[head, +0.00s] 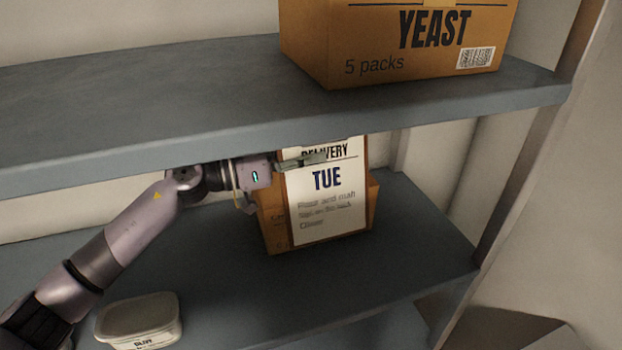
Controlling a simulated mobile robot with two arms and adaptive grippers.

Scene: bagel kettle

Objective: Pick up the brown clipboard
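The brown clipboard (327,207) stands nearly upright on the lower shelf, in front of a cardboard box. It bears a white sheet reading "TUE", and its brown edge shows along the right side. The upper shelf's front edge hides its top. My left gripper (304,160) is at its upper left, with a finger lying across the sheet over the word at the top. Whether another finger is behind the board is hidden, so I cannot tell if it grips it. My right gripper is not in view.
The cardboard box (272,236) is close behind the clipboard. The upper shelf (160,100) hangs just above my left gripper and carries a yeast box (400,45). A lidded white tub (140,318) is at lower left. The lower shelf (425,235) is clear at right.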

